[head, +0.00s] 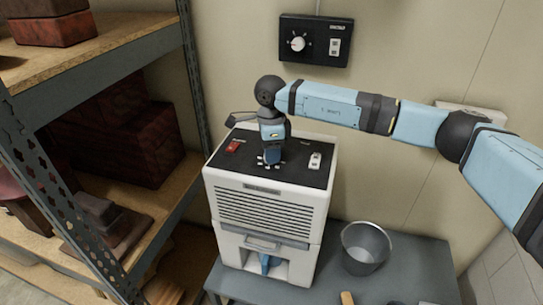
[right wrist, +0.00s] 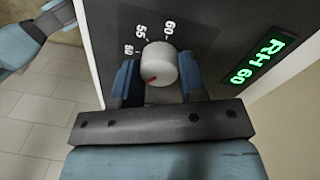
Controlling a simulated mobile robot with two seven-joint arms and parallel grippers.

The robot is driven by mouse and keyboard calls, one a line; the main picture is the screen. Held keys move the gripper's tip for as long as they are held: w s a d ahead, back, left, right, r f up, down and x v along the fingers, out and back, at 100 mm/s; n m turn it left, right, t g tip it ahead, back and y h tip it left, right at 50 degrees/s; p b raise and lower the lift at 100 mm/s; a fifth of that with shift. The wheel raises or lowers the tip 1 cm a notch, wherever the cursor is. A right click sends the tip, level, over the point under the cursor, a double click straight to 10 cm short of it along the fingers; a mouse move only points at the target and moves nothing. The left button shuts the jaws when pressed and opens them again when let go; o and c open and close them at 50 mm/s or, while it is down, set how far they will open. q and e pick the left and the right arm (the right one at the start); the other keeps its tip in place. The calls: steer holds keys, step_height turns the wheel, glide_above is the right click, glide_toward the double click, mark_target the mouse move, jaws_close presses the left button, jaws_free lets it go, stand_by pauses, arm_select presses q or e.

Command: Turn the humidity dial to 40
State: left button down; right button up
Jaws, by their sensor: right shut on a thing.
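The humidity dial (right wrist: 158,64) is a round grey knob with a red mark on its lower left side, on a dark panel. The numbers 50, 55 and 60 show around its far side; other numbers are hidden. My right gripper (right wrist: 158,82) is shut on the dial, one finger on each side. A green display (right wrist: 257,61) beside it reads RH 60. In the head view my right gripper (head: 271,161) points down onto the top panel of the white dehumidifier (head: 265,205) and hides the dial.
A red switch (head: 235,147) and a white switch (head: 315,160) flank my gripper on the panel. A metal bucket (head: 365,247) stands right of the dehumidifier on a grey table (head: 415,265). A shelf rack (head: 95,75) stands at left. A black control box (head: 316,40) hangs on the wall.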

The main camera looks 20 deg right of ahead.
steer(key=n+b, duration=0.1)
steer(key=n, duration=0.1)
steer(key=shift+n, duration=0.4)
steer(key=shift+n+b, duration=0.45)
steer(key=shift+n, duration=0.25)
steer(key=shift+n+b, duration=0.3)
steer(key=shift+n, duration=0.5)
arm_select(q)
steer(key=shift+f, duration=0.8)
steer(key=shift+r, duration=0.1)
arm_select(e)
steer(key=shift+n, duration=0.4)
steer(key=o, duration=0.9)
